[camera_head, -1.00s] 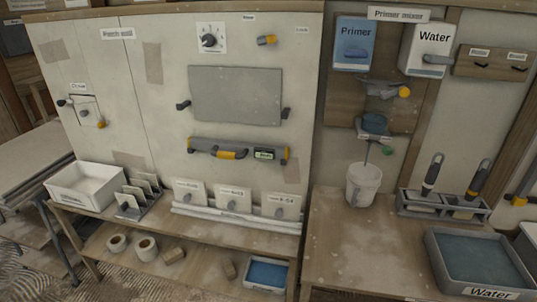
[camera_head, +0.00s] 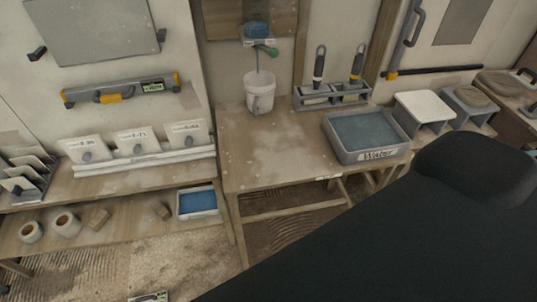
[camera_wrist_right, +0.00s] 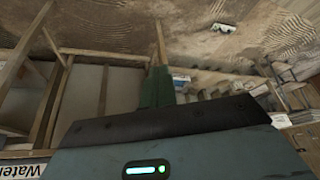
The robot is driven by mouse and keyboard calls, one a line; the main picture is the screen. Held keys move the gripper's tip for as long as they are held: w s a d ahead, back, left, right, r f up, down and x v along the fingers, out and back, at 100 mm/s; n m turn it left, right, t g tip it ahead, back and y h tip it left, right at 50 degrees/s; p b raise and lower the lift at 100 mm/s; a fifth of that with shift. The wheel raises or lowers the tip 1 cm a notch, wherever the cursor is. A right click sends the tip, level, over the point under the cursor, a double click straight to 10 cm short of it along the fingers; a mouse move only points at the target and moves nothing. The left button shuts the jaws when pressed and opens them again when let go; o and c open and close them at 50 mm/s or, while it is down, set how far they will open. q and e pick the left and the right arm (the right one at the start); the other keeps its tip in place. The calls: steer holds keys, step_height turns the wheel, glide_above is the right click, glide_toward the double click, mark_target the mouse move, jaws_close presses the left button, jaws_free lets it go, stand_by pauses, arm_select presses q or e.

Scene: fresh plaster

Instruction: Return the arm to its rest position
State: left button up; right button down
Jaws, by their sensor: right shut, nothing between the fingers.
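My right arm shows in the head view as a large black link (camera_head: 400,230) across the lower right, in front of the workbench. Its gripper is outside that view. In the right wrist view, my right gripper (camera_wrist_right: 157,85) shows as narrow dark green fingers beyond its dark housing. They are shut, with nothing between them, and point toward the floor and the bench legs. My left arm and gripper are in neither view.
A wooden bench (camera_head: 270,170) carries a white bucket (camera_head: 259,95), a tool rack (camera_head: 330,98) and a water tray (camera_head: 365,135). A low shelf (camera_head: 115,225) with rolls and blocks stands to the left. Bare floor (camera_head: 180,265) lies in front.

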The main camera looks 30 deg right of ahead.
steer(key=shift+w+a+f+t+y, duration=0.25)
steer(key=shift+w+f+t, duration=0.35)
steer(key=shift+t, duration=0.4)
steer(key=shift+w+a+f+t+y, duration=0.15)
steer(key=shift+w+a+f+t, duration=0.25)
steer(key=shift+f+t, duration=0.45)
